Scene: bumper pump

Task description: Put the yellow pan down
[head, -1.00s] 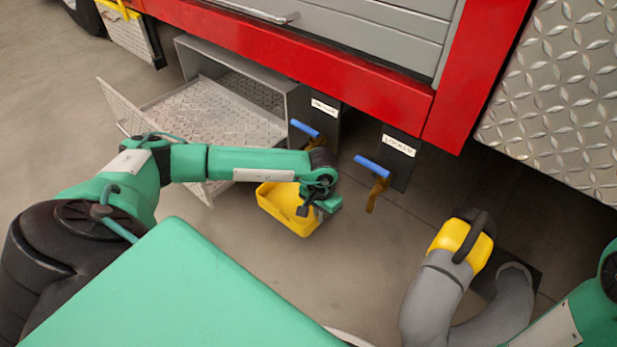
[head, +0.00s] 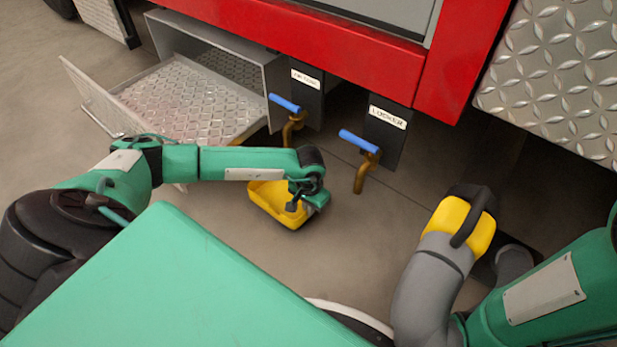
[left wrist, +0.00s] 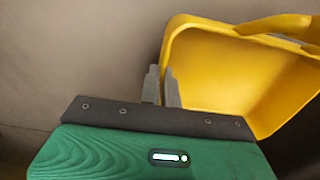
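The yellow pan (head: 268,205) is a shallow tray below the valves, close to the floor; I cannot tell whether its underside touches the floor. My left gripper (head: 297,204) is at its right side in the head view and covers part of it. In the left wrist view the two grey fingers of the left gripper (left wrist: 162,88) are close together with the wall of the yellow pan (left wrist: 225,75) between them. The pan's far part runs out of that view. My right arm comes in at the lower right, but its gripper is out of view.
Two brown taps with blue handles (head: 285,103) (head: 360,141) hang under the red vehicle (head: 300,45). An open metal locker with a diamond-plate flap (head: 185,100) is at the left. A grey hose-like thing with a yellow top (head: 462,226) stands at the right. Bare floor lies between.

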